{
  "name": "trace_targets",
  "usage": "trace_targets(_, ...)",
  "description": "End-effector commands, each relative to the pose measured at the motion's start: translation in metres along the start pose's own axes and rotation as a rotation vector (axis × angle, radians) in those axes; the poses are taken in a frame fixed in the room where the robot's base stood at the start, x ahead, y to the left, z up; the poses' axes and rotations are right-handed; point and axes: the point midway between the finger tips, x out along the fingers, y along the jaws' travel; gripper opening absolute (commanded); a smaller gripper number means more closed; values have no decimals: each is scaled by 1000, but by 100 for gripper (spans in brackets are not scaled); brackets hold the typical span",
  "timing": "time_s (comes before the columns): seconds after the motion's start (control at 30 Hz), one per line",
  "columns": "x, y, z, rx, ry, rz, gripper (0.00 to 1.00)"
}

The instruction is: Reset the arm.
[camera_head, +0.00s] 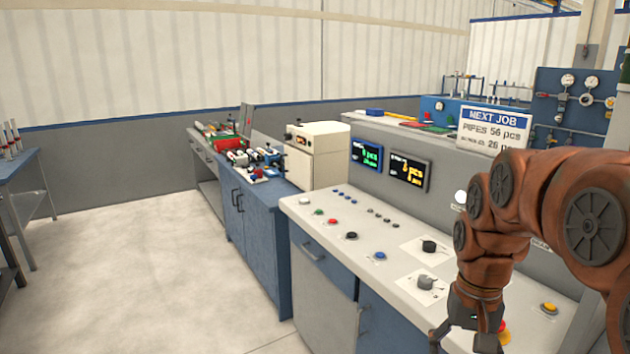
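My arm, in orange-brown links, reaches in from the right edge and bends down over the front right of the control console (310,212). My gripper (465,345) hangs at the bottom of the picture. Its fingertips are cut off by the lower edge, so I cannot see whether it is open or shut, or whether it holds anything. A red and yellow button (503,334) shows just beside the gripper, partly hidden behind it.
Black knobs (428,246) and coloured buttons stand on the console. Two displays (408,172) and a "NEXT JOB" sign (493,127) rise behind it. A cream box machine (316,152) and a blue cabinet (262,225) stand farther left. Open floor (140,265) lies at left.

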Motion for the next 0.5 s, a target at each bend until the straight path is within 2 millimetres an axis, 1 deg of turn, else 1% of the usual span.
trace_targets(0.03,3,-3,17,-26,-1,3,74)
trace_targets(0.1,11,-5,38,-62,-12,8,74)
trace_targets(0.27,30,-7,86,-136,-26,17,74)
trace_targets(0.4,49,-5,127,-197,-42,24,74)
trace_targets(0.5,62,-2,152,-233,-54,28,74)
